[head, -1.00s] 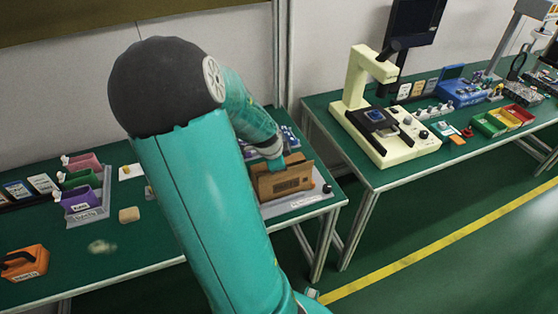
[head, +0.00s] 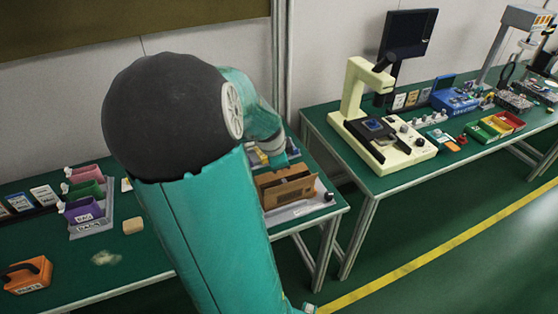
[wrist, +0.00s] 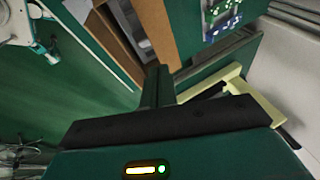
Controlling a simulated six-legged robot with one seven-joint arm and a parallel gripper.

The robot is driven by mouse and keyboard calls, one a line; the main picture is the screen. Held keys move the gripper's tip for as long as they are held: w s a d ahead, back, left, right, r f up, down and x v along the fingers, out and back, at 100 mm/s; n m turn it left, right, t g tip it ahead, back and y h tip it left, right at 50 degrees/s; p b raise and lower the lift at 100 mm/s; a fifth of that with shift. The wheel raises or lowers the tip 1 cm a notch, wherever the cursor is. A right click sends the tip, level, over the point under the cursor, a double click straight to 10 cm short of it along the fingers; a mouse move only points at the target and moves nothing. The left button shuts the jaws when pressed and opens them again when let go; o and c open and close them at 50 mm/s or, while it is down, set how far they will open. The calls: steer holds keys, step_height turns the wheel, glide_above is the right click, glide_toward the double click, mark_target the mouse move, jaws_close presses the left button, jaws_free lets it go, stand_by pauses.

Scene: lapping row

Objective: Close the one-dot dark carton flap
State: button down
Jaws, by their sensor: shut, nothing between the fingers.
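The brown carton (head: 289,190) stands on a light base plate near the right end of the near table. Its top is at least partly open, and a dark gap shows between its panels. It also shows in the wrist view, where a brown panel (wrist: 153,28) rises beside the opening. I cannot make out a one-dot mark or a dark flap. My gripper (head: 279,160) is shut and empty, just behind the carton's far upper edge. In the wrist view my gripper (wrist: 158,72) points toward the panel's end; contact is unclear.
A black knob (head: 328,196) sits at the plate's right end. Purple (head: 82,209) and green bins, a tan block (head: 132,226) and an orange caddy (head: 27,274) are to the left. A cream microscope stand (head: 357,95) is on the right table, across a gap.

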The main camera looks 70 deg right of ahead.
steer(key=shift+s+a+r, duration=0.2)
steer(key=shift+a+r, duration=0.4)
steer(key=shift+s+a+r, duration=0.25)
steer(key=shift+a+r, duration=0.4)
steer(key=shift+s+a+r, duration=0.2)
steer(key=shift+a+r, duration=0.4)
steer(key=shift+s+a+r, duration=0.15)
steer(key=shift+a+r, duration=0.1)
steer(key=shift+r, duration=0.2)
